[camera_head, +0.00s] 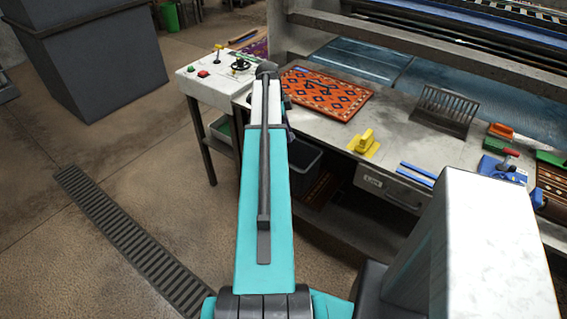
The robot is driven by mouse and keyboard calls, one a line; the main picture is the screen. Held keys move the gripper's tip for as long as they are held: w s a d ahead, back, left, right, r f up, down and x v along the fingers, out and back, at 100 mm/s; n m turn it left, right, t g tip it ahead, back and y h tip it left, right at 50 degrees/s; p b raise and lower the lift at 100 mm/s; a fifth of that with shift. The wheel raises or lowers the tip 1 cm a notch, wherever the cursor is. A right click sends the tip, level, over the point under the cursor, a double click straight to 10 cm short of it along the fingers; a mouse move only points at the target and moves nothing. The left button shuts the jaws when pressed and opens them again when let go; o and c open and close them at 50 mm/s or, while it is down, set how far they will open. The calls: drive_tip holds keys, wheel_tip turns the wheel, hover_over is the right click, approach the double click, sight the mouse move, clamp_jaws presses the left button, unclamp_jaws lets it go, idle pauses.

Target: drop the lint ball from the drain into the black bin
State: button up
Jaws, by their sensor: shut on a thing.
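A dark, open-topped bin (305,168), which looks like the black bin, stands under the bench just right of my arm. My arm covers part of it, and its inside is mostly hidden. The drain (125,238) is a long slotted grate in the floor at the lower left, running diagonally. I see no lint ball on the visible part of it or elsewhere. My teal and white arm reaches up the middle of the view. My gripper does not show; it seems hidden behind the arm.
The bench (410,145) holds an orange patterned rug (325,93), a yellow tool (365,142) and a dark rack (445,108). A control box (215,82) sits at its left end. A large grey container (90,55) stands upper left.

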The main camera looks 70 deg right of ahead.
drive_tip(key=shift+f+b, duration=0.8)
drive_tip(key=shift+f, duration=1.1)
drive_tip(key=o, duration=1.1)
drive_tip(key=shift+r, duration=0.1)
drive_tip(key=b+v, duration=0.2)
drive_tip(key=v, duration=1.1)
drive_tip(key=shift+w+r+b, duration=0.25)
drive_tip(key=shift+r+b, duration=0.05)
